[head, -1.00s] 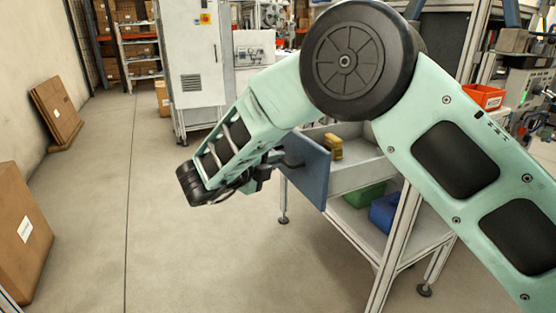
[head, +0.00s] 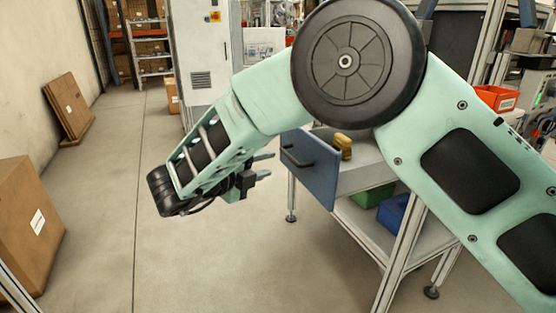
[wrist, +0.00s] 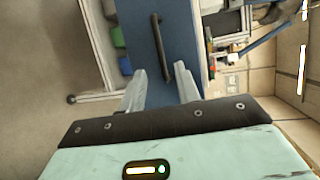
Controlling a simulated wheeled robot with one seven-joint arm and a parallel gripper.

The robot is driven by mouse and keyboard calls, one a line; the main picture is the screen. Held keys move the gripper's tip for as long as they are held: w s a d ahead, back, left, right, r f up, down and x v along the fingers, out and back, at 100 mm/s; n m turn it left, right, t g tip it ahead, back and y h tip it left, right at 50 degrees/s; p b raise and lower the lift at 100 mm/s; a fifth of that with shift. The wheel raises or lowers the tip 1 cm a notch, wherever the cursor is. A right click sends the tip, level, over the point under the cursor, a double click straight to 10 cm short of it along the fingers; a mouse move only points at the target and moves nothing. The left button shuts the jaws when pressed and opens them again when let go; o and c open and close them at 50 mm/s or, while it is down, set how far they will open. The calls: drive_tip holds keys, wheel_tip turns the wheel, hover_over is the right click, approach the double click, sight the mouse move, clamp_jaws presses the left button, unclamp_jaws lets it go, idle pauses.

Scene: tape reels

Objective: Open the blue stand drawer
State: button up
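The blue drawer front (head: 318,172) belongs to a drawer pulled out from the metal stand (head: 398,240). A dark bar handle (head: 294,157) is on its face. A yellow object (head: 343,145) lies inside the open drawer. My gripper (head: 266,165) is to the left of the drawer front, apart from the handle, with its two fingers spread and empty. In the wrist view, the open fingers (wrist: 162,90) point at the blue front (wrist: 188,50), and the handle (wrist: 159,48) lies ahead, between and beyond the fingertips.
A green bin (head: 372,196) and a blue bin (head: 391,212) sit on the shelf below the drawer. A cardboard box (head: 22,225) stands at the left. An orange bin (head: 495,97) is at the right. The floor left of the stand is clear.

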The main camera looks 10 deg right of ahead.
drive_tip(key=v, duration=1)
drive_tip(key=shift+s+a, duration=0.1)
drive_tip(key=w+a+r+n+t+y, duration=0.45)
drive_tip(key=a+r+n+y, duration=0.2)
drive_tip(key=n+y, duration=0.85)
drive_tip(key=s+d+f+n+g+y, duration=0.1)
drive_tip(key=s+d+n+g+y, duration=0.1)
drive_tip(key=s+n+g, duration=0.3)
drive_tip(key=s+d+f+n+g+y, duration=0.2)
drive_tip(key=s+n+g, duration=0.1)
drive_tip(key=s+n, duration=0.45)
drive_tip(key=s+d+f+n+g+h+p, duration=0.1)
drive_tip(key=s+d+f+n+g+h, duration=0.3)
drive_tip(key=s+d, duration=0.6)
drive_tip(key=s+d+f+n+g+h, duration=0.3)
drive_tip(key=s+d+n, duration=0.2)
drive_tip(key=s+d, duration=0.55)
wheel_tip(320, 180, up, 19)
drive_tip(key=w+d+p, duration=0.1)
drive_tip(key=w+p, duration=0.1)
drive_tip(key=p, duration=1.7)
drive_tip(key=shift+y, duration=0.3)
